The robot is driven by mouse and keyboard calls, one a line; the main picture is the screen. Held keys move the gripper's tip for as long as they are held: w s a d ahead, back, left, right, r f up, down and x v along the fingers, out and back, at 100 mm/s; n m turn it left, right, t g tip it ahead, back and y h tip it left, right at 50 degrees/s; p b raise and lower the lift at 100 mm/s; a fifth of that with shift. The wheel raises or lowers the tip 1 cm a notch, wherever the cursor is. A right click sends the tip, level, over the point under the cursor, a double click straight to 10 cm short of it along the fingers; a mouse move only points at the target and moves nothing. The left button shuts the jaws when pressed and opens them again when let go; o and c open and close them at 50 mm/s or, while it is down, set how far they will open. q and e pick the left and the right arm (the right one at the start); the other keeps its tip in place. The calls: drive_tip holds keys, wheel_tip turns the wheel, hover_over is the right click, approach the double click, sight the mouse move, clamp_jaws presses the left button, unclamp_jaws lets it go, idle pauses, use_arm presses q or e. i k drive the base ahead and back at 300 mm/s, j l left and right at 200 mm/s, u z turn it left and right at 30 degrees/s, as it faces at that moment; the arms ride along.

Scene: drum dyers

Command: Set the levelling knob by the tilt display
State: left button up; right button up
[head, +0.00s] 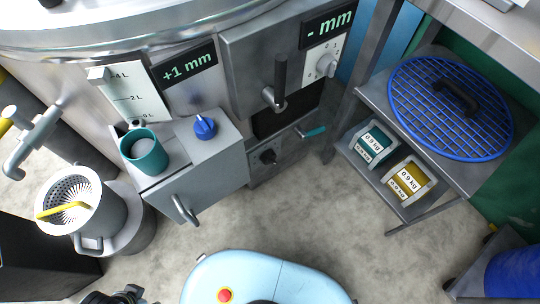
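A dark display reading "+1 mm" (184,66) is on the steel drum's front at the upper left. A second display reading "- mm" (328,28) is on the grey panel to its right, above a pale dial knob (326,66). A blue knob (205,127) sits on top of the grey cabinet, below the "+1 mm" display. I cannot tell which knob is the levelling one. My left gripper (116,297) shows only in part at the bottom edge, apart from all knobs. My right gripper is out of view.
A teal cup (145,152) stands on the cabinet left of the blue knob. A white perforated basket (76,200) stands at left. A shelf at right holds a blue grid (450,108) and labelled weights (406,183). The middle floor (300,220) is clear.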

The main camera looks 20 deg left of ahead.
sight(268, 157)
drive_tip(key=i+l+u, duration=0.1)
drive_tip(key=l, duration=0.35)
drive_tip(key=i+l+u, duration=0.1)
drive_tip(key=l, duration=0.3)
drive_tip(key=u, duration=1.5)
drive_tip(key=i+l, duration=0.05)
drive_tip(key=l, duration=0.05)
